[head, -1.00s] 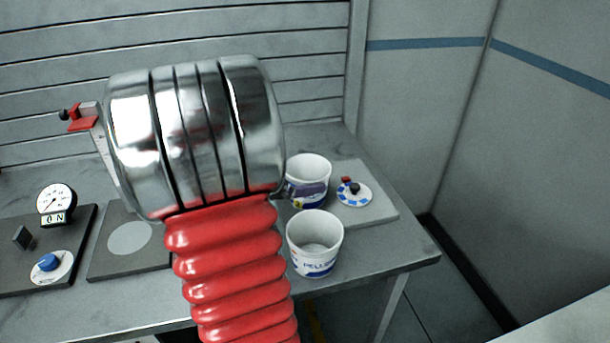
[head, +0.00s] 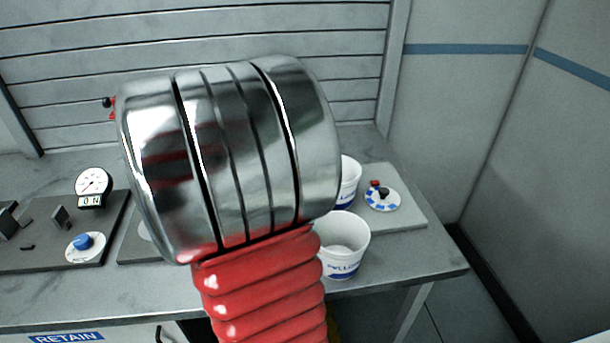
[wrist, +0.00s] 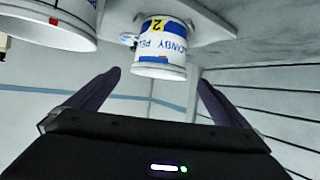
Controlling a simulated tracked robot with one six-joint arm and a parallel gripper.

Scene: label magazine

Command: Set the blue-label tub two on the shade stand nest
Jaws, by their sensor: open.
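Tub two (wrist: 160,48) is a white tub with a blue and white label and a yellow "2". It appears upside down in the wrist view, ahead of my gripper (wrist: 160,79), which is open and empty with a finger on either side of the picture. In the head view the tub at the back (head: 351,181) seems to be the same one, standing on a pale plate and partly hidden by my arm. My gripper is hidden behind my arm there. A dark plate (head: 140,249) with a pale disc, possibly the shade stand nest, is mostly covered by my arm.
A second white tub (head: 343,246) with blue lettering stands in front, near the table edge. The pale plate (head: 405,218) also holds a blue-and-white dial (head: 382,199). A gauge (head: 92,184) and a blue-knobbed dial (head: 85,246) are at left. Walls stand behind and right.

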